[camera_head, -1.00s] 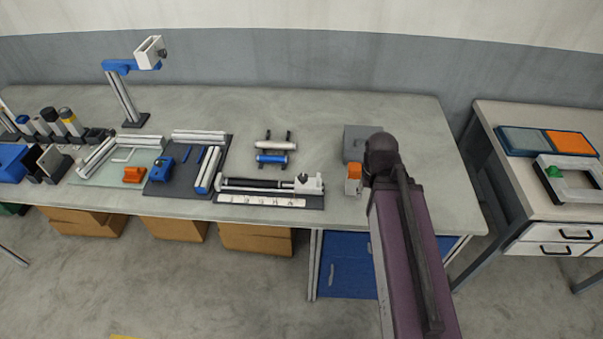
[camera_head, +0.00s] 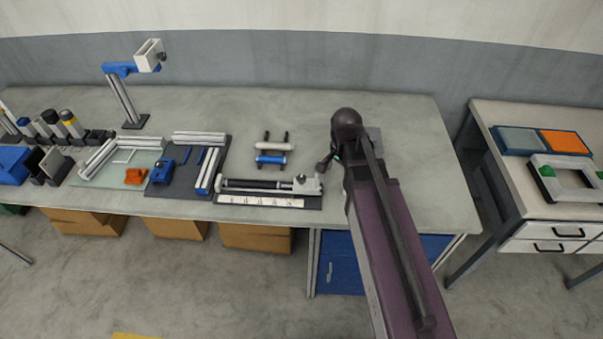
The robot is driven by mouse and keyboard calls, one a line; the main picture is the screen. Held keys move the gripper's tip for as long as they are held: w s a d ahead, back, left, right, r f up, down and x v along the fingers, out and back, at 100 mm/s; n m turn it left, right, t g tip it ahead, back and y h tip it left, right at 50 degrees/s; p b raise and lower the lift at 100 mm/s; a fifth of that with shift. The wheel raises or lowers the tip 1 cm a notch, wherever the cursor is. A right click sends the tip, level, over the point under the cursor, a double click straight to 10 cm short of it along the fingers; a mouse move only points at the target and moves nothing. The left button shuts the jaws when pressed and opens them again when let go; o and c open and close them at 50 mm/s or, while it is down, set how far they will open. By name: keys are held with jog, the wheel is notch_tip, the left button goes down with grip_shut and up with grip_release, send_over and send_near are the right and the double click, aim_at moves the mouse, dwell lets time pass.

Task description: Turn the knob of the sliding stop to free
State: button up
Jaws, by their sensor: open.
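The sliding stop is a white block (camera_head: 310,185) at the right end of a dark rail (camera_head: 252,184) on a black base, near the front edge of the bench. A small dark knob (camera_head: 300,179) shows on top of the block. Which way the knob is turned is too small to tell. My gripper (camera_head: 325,164) is small and dark in this view, partly hidden by my arm. It is open, just above and right of the block in the picture, and appears apart from the knob.
A stand with white and blue rollers (camera_head: 272,159) sits behind the rail. A pale marked strip (camera_head: 262,201) lies in front of it. A blue block (camera_head: 163,171) and an orange block (camera_head: 135,176) are to the left. My arm covers the bench's right part.

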aim_at(301, 178)
jog(key=w+a+r+m+p, duration=0.1)
jog(key=w+a+m, duration=0.2)
jog(key=a+m, duration=0.1)
jog(key=w+a+r+m+p, duration=0.2)
jog(key=w+a+m, duration=0.1)
jog(key=a, duration=0.4)
jog(key=shift+w+a+r+m, duration=0.15)
jog(key=shift+w+a+m, duration=0.1)
jog(key=shift+m, duration=0.65)
notch_tip(301, 178, down, 14)
jog(key=b, duration=1.3)
jog(key=shift+r+b, duration=0.15)
jog(key=shift+b, duration=0.25)
